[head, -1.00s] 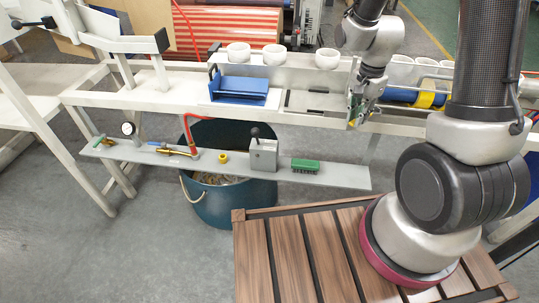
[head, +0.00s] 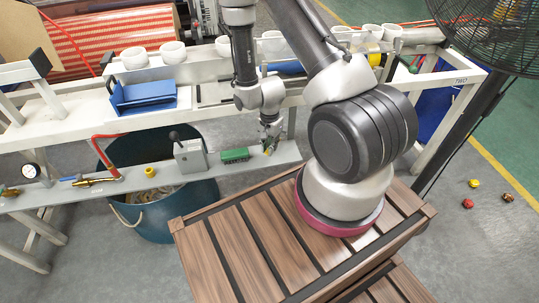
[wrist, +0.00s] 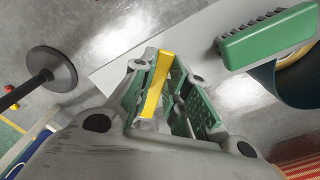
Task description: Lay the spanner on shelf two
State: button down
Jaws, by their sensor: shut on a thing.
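My gripper (head: 269,147) is low over the right end of the grey lower shelf (head: 289,154), just right of the green brush (head: 235,155). In the wrist view its green-padded fingers (wrist: 160,88) are shut on a narrow yellow bar, the spanner (wrist: 154,84). The spanner shows edge-on and its ends are not clear. The grey shelf (wrist: 118,72) lies beneath the fingertips; I cannot tell whether the spanner touches it. A label that seems to read TWO (head: 461,80) is on the white frame at right.
A blue tray (head: 143,96) and white cups (head: 172,52) are above. A black fan (head: 490,35) stands at right.

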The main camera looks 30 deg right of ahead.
aim_at(270, 160)
jog(key=shift+f, duration=2.65)
jog(key=c, duration=1.4)
grip_release()
jog(key=shift+f, duration=0.1)
